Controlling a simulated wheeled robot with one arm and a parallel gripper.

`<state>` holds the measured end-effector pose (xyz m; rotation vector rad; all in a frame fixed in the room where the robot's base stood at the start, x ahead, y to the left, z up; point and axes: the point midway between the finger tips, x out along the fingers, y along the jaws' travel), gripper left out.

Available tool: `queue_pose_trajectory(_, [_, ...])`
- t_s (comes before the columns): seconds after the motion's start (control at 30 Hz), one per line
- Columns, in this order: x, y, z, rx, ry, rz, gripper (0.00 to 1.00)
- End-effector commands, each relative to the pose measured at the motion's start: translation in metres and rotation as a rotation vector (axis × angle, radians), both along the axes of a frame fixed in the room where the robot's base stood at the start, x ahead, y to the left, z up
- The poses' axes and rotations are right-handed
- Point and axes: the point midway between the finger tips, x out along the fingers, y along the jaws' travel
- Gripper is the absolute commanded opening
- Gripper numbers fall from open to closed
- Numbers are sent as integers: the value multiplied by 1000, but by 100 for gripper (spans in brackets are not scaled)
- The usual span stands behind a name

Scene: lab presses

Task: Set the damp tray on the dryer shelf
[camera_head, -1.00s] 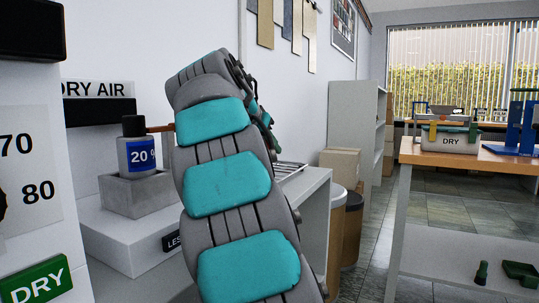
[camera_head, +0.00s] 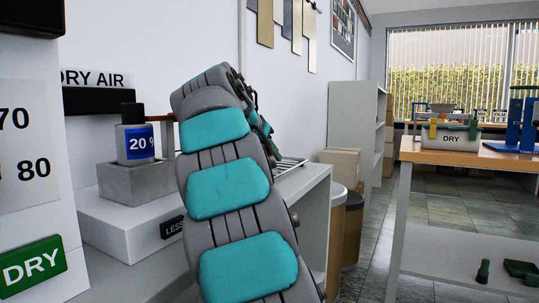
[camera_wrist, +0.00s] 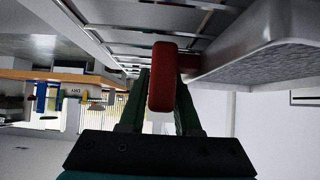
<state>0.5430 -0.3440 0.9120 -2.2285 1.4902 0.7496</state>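In the wrist view, my gripper (camera_wrist: 163,82) has its two dark green fingers closed about a red handle (camera_wrist: 162,70). The handle joins a pale-rimmed tray with a speckled grey face (camera_wrist: 255,62) at the upper right. Metal rungs of a wire rack (camera_wrist: 150,27), apparently the dryer shelf, run close beside the tray. I cannot tell whether tray and rack touch. In the head view, part of the wire rack (camera_head: 290,166) shows on the white counter, just right of my arm.
A bottle marked 20 (camera_head: 137,143) stands in a grey block (camera_head: 140,182) left of my arm. A green DRY sign (camera_head: 32,266) is at the lower left. A wooden-topped table (camera_head: 440,155) on the right holds a DRY bin (camera_head: 452,140). Open floor lies between counter and table.

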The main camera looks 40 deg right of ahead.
Motion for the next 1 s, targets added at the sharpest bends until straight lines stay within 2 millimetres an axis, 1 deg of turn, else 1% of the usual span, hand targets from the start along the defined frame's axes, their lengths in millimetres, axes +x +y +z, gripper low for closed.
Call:
queue_pose_trajectory(0.03, [0,0,0,0,0,0,38])
queue_pose_trajectory(0.17, [0,0,0,0,0,0,53])
queue_pose_trajectory(0.2, [0,0,0,0,0,0,55])
queue_pose_trajectory(0.53, [0,1,1,0,1,1,55])
queue_pose_trajectory(0.67, [-5,16,15,-4,-2,4,55])
queue_pose_trajectory(0.8, [-14,39,32,-3,-2,4,55])
queue_pose_trajectory(1.0, [-26,67,55,-3,-1,3,55])
